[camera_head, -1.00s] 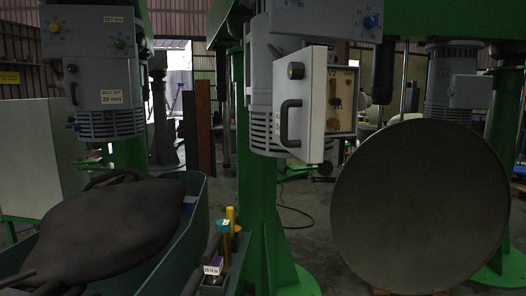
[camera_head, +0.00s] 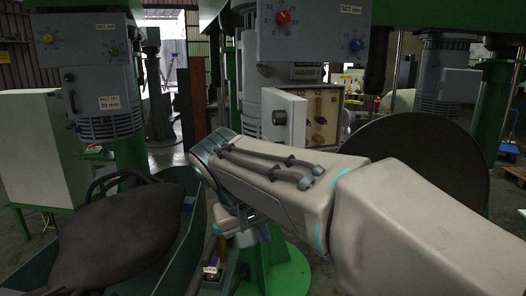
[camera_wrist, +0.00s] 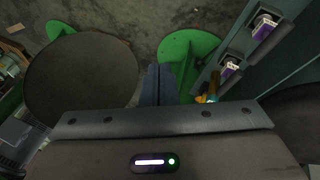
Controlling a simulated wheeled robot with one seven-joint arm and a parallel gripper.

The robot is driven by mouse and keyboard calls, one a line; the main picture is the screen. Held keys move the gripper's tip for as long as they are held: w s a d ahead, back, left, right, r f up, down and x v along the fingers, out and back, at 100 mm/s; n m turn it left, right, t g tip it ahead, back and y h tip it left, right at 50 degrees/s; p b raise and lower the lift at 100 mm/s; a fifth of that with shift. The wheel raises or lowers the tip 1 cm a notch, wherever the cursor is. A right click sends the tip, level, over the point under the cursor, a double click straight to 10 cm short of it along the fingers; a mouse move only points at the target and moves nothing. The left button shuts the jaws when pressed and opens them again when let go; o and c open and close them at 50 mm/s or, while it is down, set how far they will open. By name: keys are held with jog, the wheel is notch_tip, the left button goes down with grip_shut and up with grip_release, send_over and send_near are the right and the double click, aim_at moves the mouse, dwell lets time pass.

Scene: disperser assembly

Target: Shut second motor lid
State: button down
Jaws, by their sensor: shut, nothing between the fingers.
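The middle motor (camera_head: 251,85) hangs on its green column. Its pale grey lid (camera_head: 291,127) is swung open, with a dark knob on its face. To the right of the lid, the inner panel (camera_head: 325,104) with yellowish fittings is exposed.
A green-blue tub (camera_head: 168,262) holding a dark lumpy object (camera_head: 110,235) stands at lower left. A large dark disc (camera_head: 425,150) stands behind my arm at right. Purple-topped holders (camera_wrist: 231,70) show in the wrist view.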

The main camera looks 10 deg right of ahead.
jog(key=w+a+r+m+t+h+p, duration=0.1)
jog(key=a+r+p, duration=0.1)
jog(key=r, duration=0.5)
jog(key=w+a+r+p, duration=0.2)
jog(key=r+p, duration=0.1)
jog(key=r, duration=0.4)
jog(key=w+d+f+p, duration=0.1)
jog(key=w+d+f, duration=0.3)
jog(key=d+f, duration=0.4)
jog(key=shift+d+f, duration=0.15)
jog(key=shift+d, duration=0.3)
jog(key=shift+s, duration=0.1)
